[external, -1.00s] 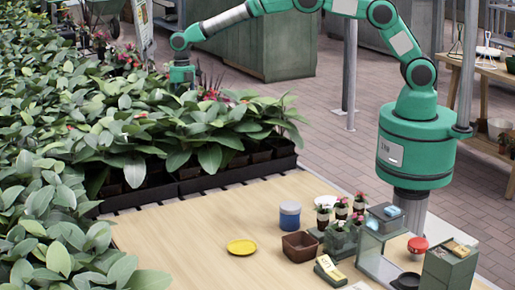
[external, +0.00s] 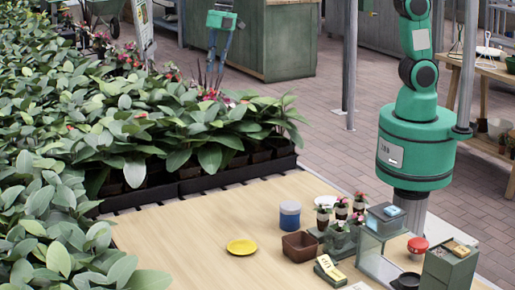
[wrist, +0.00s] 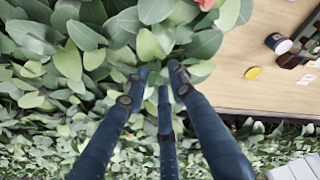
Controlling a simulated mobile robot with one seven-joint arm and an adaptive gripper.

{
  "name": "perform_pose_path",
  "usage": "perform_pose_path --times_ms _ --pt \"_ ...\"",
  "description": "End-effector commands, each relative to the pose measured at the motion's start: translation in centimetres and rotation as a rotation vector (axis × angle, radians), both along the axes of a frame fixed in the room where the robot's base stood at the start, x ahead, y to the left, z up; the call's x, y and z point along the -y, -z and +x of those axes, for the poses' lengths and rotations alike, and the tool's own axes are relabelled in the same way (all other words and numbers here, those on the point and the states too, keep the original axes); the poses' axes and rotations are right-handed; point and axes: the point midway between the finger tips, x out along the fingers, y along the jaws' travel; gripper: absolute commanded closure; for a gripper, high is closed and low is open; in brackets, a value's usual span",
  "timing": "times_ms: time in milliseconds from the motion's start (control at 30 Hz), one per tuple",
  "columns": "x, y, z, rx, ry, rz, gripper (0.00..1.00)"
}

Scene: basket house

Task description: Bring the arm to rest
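My gripper (external: 216,72) hangs in the air above the far edge of the plant bed, its fingers pointing down. The green palm and dark blue fingers show in the external view. Part of my arm between the base and the gripper runs out of the top of that picture. In the wrist view my gripper (wrist: 160,68) shows three long fingers with their tips apart and green leaves visible behind them. It is open, and nothing is held between the fingers.
Dense leafy plants (external: 150,120) fill the left. A wooden table (external: 190,235) holds a yellow plate (external: 241,247), a blue-and-white jar (external: 290,215), a brown pot (external: 300,247), small potted flowers (external: 341,209) and boxes. A metal post (external: 349,70) and green cabinet (external: 280,40) stand behind.

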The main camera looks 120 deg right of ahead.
Motion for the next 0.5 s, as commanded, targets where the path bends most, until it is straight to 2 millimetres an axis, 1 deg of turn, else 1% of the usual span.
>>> perform_pose_path --times_ms 33,200,367,500 --pt "-1.2 -1.6 -1.0 0.008 0.021 -0.001 0.75" --pt "-5.0 -5.6 -4.7 0.024 0.116 0.008 0.75" --pt "-8.3 -8.7 -8.6 0.043 0.204 0.017 0.75" --pt "-11.0 -10.9 -12.3 0.061 0.28 0.031 0.75"
